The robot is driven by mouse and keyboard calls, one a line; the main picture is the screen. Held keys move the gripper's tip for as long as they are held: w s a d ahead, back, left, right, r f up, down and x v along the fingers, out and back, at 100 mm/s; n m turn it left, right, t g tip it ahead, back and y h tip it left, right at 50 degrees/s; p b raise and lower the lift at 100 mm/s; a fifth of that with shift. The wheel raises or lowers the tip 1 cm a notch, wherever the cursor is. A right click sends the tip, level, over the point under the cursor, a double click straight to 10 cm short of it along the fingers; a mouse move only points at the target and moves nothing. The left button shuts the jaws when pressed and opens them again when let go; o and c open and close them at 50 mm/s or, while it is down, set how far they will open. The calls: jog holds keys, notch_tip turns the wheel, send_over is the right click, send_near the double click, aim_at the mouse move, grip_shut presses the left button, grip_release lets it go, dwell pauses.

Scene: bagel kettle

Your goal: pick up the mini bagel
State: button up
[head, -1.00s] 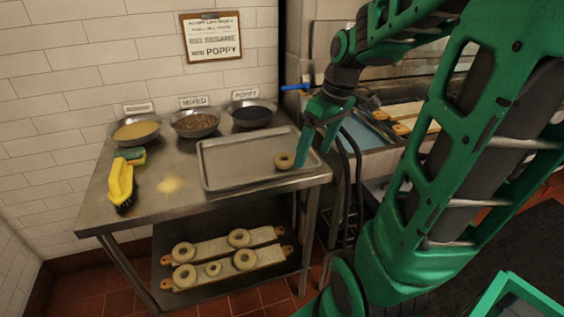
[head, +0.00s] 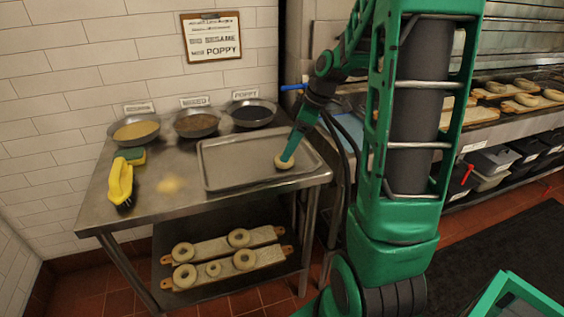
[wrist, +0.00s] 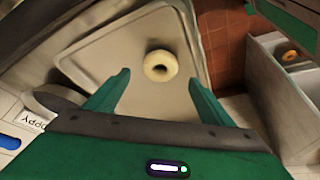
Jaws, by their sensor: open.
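The mini bagel (head: 284,166), a small pale ring, lies flat on the metal tray (head: 222,176), near its right end. In the head view my gripper (head: 287,157) reaches down over it, and a finger covers part of it. In the wrist view the bagel (wrist: 160,55) shows whole, just beyond the line between my two spread green fingertips (wrist: 159,77). The gripper is open and nothing is between the fingers. Whether a finger touches the bagel or tray cannot be told.
Bowls labelled mixed (head: 197,124) and poppy (head: 252,114), and another bowl (head: 135,129), stand behind the tray. A yellow brush (head: 120,182) and a sponge (head: 131,156) lie left. Several bagels rest on boards (head: 215,248) on the lower shelf. Dark hoses stand right of the table.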

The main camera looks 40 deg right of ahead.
jog(key=x, duration=0.5)
jog(key=shift+d+f, duration=0.1)
jog(key=shift+d, duration=0.1)
jog(key=shift+s, duration=0.1)
jog(key=c, duration=1.1)
